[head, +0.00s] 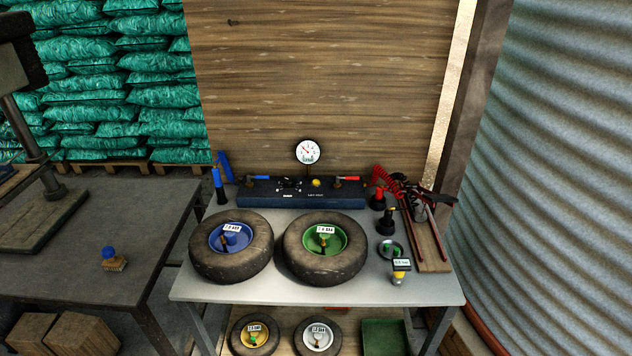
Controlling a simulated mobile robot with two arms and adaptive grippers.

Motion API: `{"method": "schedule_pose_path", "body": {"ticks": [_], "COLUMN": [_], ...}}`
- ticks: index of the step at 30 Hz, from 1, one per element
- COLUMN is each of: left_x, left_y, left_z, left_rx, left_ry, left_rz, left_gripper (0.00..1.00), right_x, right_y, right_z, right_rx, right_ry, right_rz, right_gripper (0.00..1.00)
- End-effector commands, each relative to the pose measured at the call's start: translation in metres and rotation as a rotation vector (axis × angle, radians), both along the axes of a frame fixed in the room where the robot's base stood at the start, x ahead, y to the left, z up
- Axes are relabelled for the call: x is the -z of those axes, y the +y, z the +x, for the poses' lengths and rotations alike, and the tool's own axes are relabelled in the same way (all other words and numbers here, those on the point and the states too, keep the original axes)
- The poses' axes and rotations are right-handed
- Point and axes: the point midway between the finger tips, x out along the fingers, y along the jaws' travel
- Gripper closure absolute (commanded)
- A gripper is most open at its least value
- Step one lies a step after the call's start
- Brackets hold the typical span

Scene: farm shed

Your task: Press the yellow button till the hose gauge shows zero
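The yellow button (316,183) sits on top of a long dark blue box (262,193) at the back of the grey table. A round gauge (308,152) with a white dial stands upright just behind the box, above the button. Its needle looks to point to the upper left, but the numbers are too small to read. A blue-handled lever (257,178) and a red-handled lever (347,178) lie on the box on either side of the button. Neither of my grippers is in view, and nothing touches the button.
Two tyres, with a blue hub (231,238) and a green hub (324,240), lie in front of the box. Bottles, a small dish (390,249) and a red coiled hose (389,178) crowd the right side. A dark bench (60,235) stands left.

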Motion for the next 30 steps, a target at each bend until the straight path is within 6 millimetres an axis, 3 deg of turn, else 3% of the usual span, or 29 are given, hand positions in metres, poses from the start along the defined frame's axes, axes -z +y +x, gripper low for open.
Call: {"method": "schedule_pose_path", "body": {"ticks": [18,30], "left_x": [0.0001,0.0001], "left_y": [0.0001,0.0], "left_z": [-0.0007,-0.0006], "left_rx": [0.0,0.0], "left_ry": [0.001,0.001], "left_rz": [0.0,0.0], "left_gripper": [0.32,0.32], "right_x": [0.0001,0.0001], "right_y": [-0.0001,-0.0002], "right_z": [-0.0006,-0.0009], "right_rx": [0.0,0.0], "right_ry": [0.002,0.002], "right_rz": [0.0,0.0], "right_gripper": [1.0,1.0]}}
